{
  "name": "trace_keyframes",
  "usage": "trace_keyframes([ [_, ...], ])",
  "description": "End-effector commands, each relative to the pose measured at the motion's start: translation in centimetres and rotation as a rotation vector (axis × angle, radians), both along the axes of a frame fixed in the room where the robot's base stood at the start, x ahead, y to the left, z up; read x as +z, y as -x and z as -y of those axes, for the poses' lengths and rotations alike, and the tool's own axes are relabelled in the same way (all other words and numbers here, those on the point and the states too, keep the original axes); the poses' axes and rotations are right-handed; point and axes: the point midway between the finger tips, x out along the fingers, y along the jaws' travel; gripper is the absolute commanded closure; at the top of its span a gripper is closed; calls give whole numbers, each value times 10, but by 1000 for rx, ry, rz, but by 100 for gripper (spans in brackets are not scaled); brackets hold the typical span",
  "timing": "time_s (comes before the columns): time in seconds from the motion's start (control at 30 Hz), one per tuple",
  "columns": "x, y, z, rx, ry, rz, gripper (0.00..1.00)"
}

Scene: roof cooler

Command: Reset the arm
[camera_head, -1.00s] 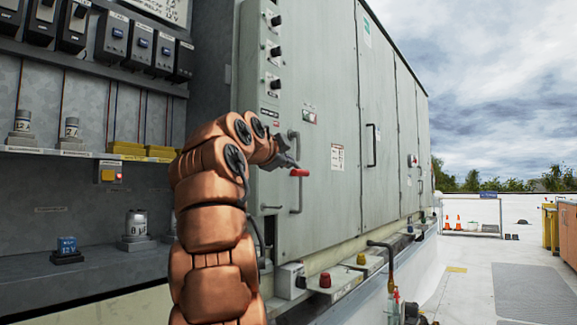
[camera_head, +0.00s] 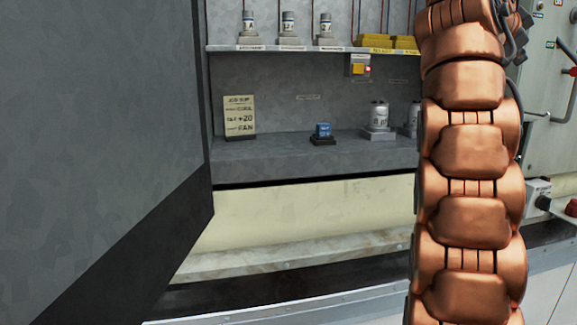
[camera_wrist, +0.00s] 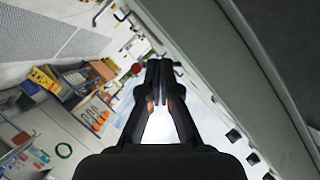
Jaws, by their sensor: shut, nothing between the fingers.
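My gripper (camera_wrist: 159,70) shows in the wrist view with its dark fingers together and nothing between them. It points away over the roof, with a grey cabinet side to its right. In the head view my copper arm stands upright at the right, reaching the top edge of the picture. The gripper itself cannot be made out there.
A shelf (camera_head: 290,49) carries several labelled canisters and yellow boxes (camera_head: 385,42). Below are a job slip (camera_head: 239,116), a blue block (camera_head: 323,131) and a canister (camera_head: 379,115). A grey panel (camera_head: 100,120) fills the left. A cooler cabinet (camera_head: 550,120) with a handle stands right.

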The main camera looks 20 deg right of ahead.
Motion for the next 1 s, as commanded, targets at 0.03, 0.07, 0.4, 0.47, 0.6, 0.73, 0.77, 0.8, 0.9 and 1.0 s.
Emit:
trace_keyframes([
  [0.03,10,-12,-10,40,-24,-45,100],
  [0.07,9,-18,-14,62,-39,-76,100],
  [0.4,-13,-69,-85,337,-183,-377,100],
  [0.47,-20,-74,-100,388,-209,-429,100],
  [0.6,-34,-83,-137,511,-261,-546,100],
  [0.73,-48,-84,-174,629,-307,-653,100],
  [0.77,-52,-84,-183,657,-318,-678,100],
  [0.8,-55,-83,-195,694,-329,-708,100],
  [0.9,-66,-78,-226,789,-359,-786,100],
  [1.0,-77,-69,-256,885,-390,-863,100],
])
